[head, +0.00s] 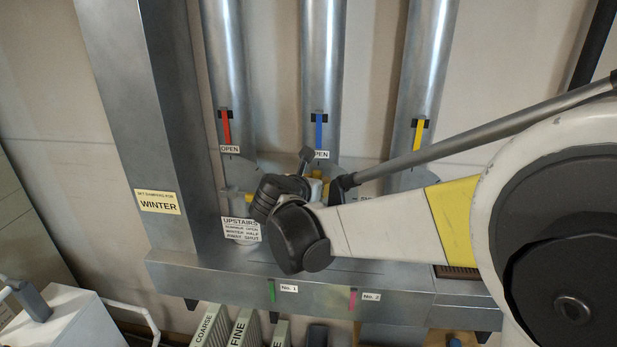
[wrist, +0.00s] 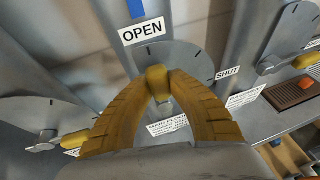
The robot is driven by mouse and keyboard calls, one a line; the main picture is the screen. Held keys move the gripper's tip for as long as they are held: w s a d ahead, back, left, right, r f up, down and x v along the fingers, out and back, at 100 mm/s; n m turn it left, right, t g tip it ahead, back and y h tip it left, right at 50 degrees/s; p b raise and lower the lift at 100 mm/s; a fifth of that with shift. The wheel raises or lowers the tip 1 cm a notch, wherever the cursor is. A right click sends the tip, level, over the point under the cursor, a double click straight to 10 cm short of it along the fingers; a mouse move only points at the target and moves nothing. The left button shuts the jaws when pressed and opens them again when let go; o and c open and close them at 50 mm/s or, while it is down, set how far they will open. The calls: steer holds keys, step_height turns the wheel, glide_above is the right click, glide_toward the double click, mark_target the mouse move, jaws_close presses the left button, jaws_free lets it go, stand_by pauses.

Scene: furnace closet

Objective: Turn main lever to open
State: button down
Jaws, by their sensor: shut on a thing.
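My gripper (wrist: 158,82) is shut on the yellow handle of the middle lever (wrist: 157,72), on the duct with the blue strip (head: 319,128). In the wrist view, the handle points up from its pivot, near the tick below the OPEN label (wrist: 142,31). The SHUT label (wrist: 228,73) is to the right of the dial.
A WINTER sign (head: 158,201) is on the wide left duct. A white box (head: 65,318) with a handle stands at lower left.

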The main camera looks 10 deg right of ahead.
stand_by(0.4)
steer(key=c, duration=1.3)
jaws_free()
steer(key=shift+f, duration=0.1)
steer(key=shift+o, duration=0.2)
steer(key=shift+a, duration=0.1)
steer(key=v, duration=1.2)
